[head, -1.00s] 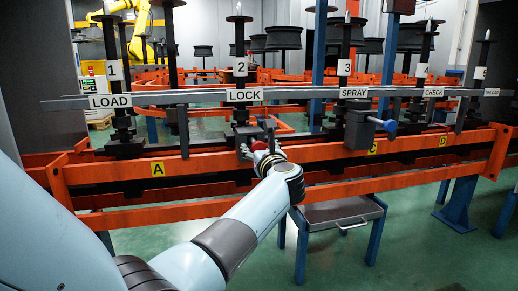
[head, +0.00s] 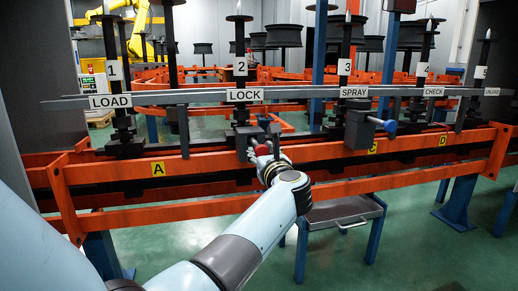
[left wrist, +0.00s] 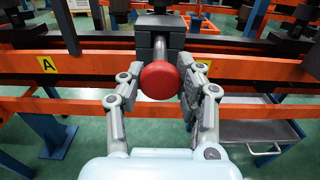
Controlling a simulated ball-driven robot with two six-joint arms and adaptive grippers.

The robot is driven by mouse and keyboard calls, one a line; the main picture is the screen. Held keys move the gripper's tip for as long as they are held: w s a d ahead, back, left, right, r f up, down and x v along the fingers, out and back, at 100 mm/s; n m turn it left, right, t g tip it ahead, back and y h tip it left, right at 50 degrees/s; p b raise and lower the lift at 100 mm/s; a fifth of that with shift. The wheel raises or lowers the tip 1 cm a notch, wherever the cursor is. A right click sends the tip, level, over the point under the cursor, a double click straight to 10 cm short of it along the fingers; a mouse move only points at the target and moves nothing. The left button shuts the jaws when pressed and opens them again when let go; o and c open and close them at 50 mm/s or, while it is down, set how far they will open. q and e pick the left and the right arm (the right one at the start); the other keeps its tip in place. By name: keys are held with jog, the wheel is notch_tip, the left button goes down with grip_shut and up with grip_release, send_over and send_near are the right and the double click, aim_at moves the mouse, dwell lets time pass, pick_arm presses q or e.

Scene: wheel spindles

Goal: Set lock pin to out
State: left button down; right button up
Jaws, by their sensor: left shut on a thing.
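The lock pin has a round red knob (left wrist: 160,80) on a grey metal shaft (left wrist: 159,50). The shaft comes out of a dark block (left wrist: 158,27) under the LOCK sign (head: 243,95) at post 2. In the left wrist view, a length of bare shaft shows between block and knob. My left gripper (left wrist: 158,84) is shut on the red knob, one finger on each side. In the head view, my left gripper (head: 268,160) sits just in front of the orange rail and partly hides the knob (head: 262,150). My right gripper is not in view.
An orange rail (head: 215,167) runs across in front of the posts, with a lower one beneath. A blue knob (head: 388,125) sticks out near the SPRAY post. A grey tray (head: 342,211) stands low at the right. Green floor is open in front.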

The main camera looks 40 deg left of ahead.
pick_arm(q)
jog(key=shift+d+f, duration=0.1)
jog(key=c, duration=1.3)
grip_release()
jog(key=shift+o, duration=1.1)
jog(key=shift+s+d, duration=0.1)
jog(key=shift+d, duration=0.05)
jog(key=shift+o, duration=1.2)
jog(key=shift+r, duration=0.35)
notch_tip(320, 180, up, 10)
jog(key=shift+f, duration=0.25)
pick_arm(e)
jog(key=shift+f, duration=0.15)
